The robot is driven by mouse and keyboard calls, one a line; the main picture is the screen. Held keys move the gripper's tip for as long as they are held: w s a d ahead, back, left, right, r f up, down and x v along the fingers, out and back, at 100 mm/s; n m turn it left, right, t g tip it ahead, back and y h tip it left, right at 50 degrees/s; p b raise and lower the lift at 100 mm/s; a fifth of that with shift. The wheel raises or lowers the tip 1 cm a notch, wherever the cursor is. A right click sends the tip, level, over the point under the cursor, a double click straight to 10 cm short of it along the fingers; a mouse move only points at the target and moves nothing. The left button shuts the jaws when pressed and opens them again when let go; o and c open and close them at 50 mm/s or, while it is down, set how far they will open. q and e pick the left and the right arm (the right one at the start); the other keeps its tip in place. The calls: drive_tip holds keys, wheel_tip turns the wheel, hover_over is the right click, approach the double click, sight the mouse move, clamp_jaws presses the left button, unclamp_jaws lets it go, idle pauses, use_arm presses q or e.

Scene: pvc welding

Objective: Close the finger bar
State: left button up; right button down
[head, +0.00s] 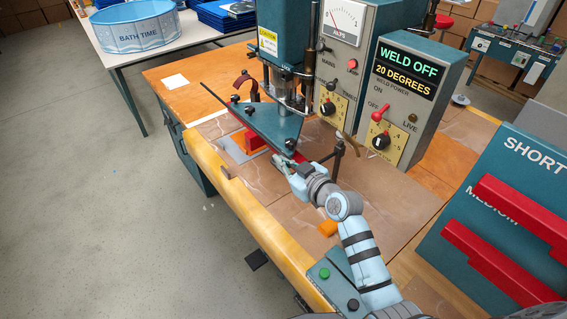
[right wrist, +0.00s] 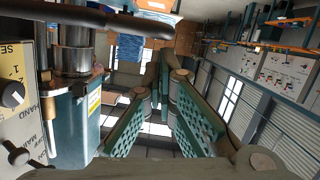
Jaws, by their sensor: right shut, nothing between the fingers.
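A teal triangular plate (head: 272,122) with a thin black bar along its edge sits under the teal press head (head: 283,35) of the welding machine. This black bar (head: 240,113) looks like the finger bar, though I cannot tell for sure. A red strip and a red block (head: 254,142) lie below the plate. My right gripper (head: 284,160) is shut and empty, close to the plate's near lower edge; whether it touches is unclear. Its fingers (right wrist: 166,105) show in the right wrist view, with the machine column (right wrist: 75,115) at left. My left gripper is not in view.
The control box (head: 405,95) reads "WELD OFF, 20 DEGREES". A thin black stand (head: 338,158) is right of my gripper. A yellow rail (head: 243,208) edges the table. A teal rack with red bars (head: 495,240) stands at right.

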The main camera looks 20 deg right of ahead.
drive_tip(key=shift+w+a+f, duration=0.1)
drive_tip(key=shift+w+f, duration=0.1)
drive_tip(key=shift+f+b, duration=0.25)
drive_tip(key=shift+b, duration=0.1)
wheel_tip(320, 180, down, 20)
drive_tip(key=b, duration=1.9)
drive_tip(key=shift+r, duration=0.1)
drive_tip(key=shift+s, duration=0.15)
drive_tip(key=s+d+r+p, duration=0.2)
drive_tip(key=s+r+p, duration=0.4)
drive_tip(key=s, duration=0.3)
drive_tip(key=shift+s+d+r, duration=0.2)
drive_tip(key=shift+d+r, duration=0.05)
drive_tip(key=shift+r, duration=0.05)
